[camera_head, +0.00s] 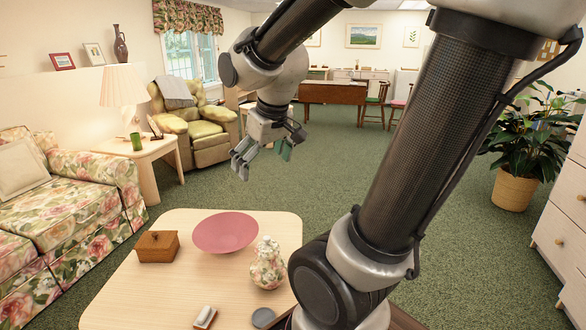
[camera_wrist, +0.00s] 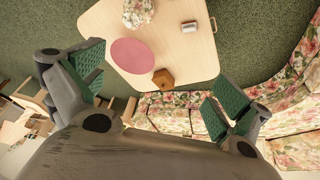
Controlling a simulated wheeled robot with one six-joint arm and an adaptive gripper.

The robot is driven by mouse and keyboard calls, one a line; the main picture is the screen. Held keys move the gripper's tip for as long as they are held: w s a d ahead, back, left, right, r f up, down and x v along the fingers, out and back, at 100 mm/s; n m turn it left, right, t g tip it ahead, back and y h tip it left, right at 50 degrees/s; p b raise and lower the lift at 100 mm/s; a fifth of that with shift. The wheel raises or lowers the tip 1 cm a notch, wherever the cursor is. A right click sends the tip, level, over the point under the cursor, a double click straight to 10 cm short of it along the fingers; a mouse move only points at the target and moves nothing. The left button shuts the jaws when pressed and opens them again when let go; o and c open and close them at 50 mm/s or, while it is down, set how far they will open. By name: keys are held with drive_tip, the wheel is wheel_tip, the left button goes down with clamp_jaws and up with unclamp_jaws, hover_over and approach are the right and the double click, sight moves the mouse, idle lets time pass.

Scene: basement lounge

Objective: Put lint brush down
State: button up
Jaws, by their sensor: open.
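A small white and brown block-like object (camera_head: 205,317), which looks like the lint brush, lies on the pale wooden coffee table (camera_head: 190,280) near its front edge. It also shows on the table in the wrist view (camera_wrist: 189,27). My gripper (camera_head: 262,158) is open, with nothing between its green-padded fingers. It hangs in the air above and beyond the table's far edge, apart from the table and the brush. The wrist view also shows the spread fingers (camera_wrist: 153,92).
The table also bears a pink bowl (camera_head: 226,232), a wooden box (camera_head: 158,246), a floral jar (camera_head: 267,264) and a grey disc (camera_head: 263,318). A floral sofa (camera_head: 60,215) stands left. Green carpet (camera_head: 330,165) lies clear beyond the table.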

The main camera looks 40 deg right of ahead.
drive_tip(key=s+r+m, duration=0.1)
drive_tip(key=s+r, duration=0.1)
drive_tip(key=s, duration=0.9)
drive_tip(key=shift+s+r, duration=0.2)
drive_tip(key=shift+s, duration=0.05)
drive_tip(key=shift+a, duration=0.1)
idle(0.5)
